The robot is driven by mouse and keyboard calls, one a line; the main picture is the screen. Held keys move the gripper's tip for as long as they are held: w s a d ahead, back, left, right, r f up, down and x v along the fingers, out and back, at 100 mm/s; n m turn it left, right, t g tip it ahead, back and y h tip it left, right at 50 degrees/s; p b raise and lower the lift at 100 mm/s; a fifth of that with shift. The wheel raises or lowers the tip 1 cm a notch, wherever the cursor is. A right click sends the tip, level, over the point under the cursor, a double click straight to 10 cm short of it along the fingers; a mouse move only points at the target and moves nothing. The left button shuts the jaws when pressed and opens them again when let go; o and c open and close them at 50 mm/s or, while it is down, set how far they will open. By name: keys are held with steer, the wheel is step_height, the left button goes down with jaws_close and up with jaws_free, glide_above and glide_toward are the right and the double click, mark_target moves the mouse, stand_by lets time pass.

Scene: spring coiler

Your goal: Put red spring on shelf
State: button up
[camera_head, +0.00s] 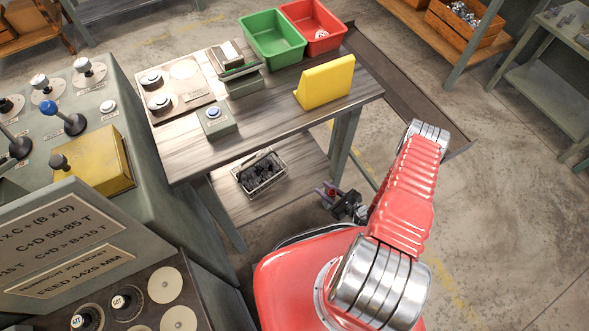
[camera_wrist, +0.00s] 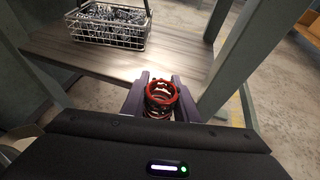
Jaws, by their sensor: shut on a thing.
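The red spring (camera_wrist: 160,91) is upright between the two dark fingers of my gripper (camera_wrist: 161,98) in the wrist view. My gripper is shut on it. In the head view my gripper (camera_head: 331,192) is low beside the right end of the table's lower shelf, and a bit of red shows at its tip. The wooden lower shelf (camera_head: 297,163) also shows in the wrist view (camera_wrist: 120,59), just beyond the fingers. I cannot tell whether the spring is over the shelf's edge.
A wire basket (camera_head: 261,172) of dark parts stands on the shelf; free wood lies right of it. Grey table legs (camera_head: 345,140) flank the shelf. The tabletop holds a green bin (camera_head: 273,40), a red bin (camera_head: 313,22) and a yellow block (camera_head: 325,83).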

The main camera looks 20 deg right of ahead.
glide_above(300, 172)
steer(key=s, duration=0.1)
steer(key=shift+s+d, duration=0.15)
steer(key=shift+d, duration=0.05)
stand_by(0.4)
steer(key=shift+w+a, duration=0.15)
steer(key=shift+w, duration=0.15)
steer(key=shift+w+a+f, duration=0.15)
steer(key=shift+w, duration=0.2)
steer(key=shift+f, duration=1.65)
steer(key=o, duration=1.1)
